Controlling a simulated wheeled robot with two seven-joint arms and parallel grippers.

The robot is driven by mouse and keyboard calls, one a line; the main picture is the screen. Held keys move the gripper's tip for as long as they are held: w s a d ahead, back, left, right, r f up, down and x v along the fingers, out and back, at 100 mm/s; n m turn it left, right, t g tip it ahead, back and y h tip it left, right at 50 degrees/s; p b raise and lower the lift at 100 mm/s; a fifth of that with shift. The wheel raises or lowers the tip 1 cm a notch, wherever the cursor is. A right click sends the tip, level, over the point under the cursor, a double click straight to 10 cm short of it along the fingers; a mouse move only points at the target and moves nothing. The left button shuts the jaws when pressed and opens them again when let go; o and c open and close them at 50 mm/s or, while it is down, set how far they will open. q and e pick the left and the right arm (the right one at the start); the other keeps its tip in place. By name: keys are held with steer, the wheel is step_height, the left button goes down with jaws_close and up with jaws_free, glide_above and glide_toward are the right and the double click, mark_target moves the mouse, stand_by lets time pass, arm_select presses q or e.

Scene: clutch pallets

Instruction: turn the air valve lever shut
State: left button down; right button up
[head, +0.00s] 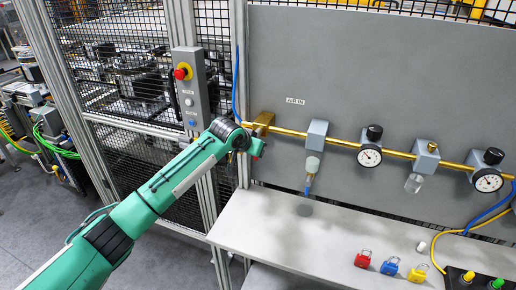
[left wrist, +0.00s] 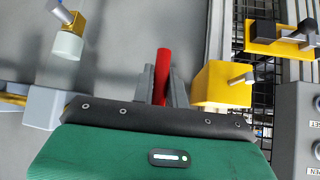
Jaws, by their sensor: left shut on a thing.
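The red air valve lever (left wrist: 163,68) shows in the left wrist view between the two grey fingers of my left gripper (left wrist: 162,85), which is shut on it. The lever's lower part is hidden by the fingers and the gripper body. In the head view my left gripper (head: 255,147) is at the left end of the brass air pipe, just below the brass valve block (head: 264,120). Only a small bit of red shows there, so the lever's angle is hard to tell. My right gripper is in neither view.
A control box with a red emergency button (head: 182,72) hangs on the post left of the valve. The pipe carries a grey filter unit (head: 317,133) and gauges (head: 369,155). Below is a pale shelf (head: 300,230) with red, blue and yellow padlocks (head: 390,266).

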arm_select(q)
steer(key=shift+a+f, duration=0.1)
steer(key=shift+a, duration=0.05)
stand_by(0.4)
steer(key=c, duration=1.4)
jaws_free()
steer(key=shift+s+a+r, duration=0.15)
steer(key=shift+s+r, duration=0.1)
steer(key=shift+r, duration=0.1)
steer(key=b+v, duration=0.4)
steer(key=v, duration=0.8)
steer(key=shift+s+r+b, duration=0.25)
steer(key=shift+r+b, duration=0.05)
steer(key=shift+b, duration=0.05)
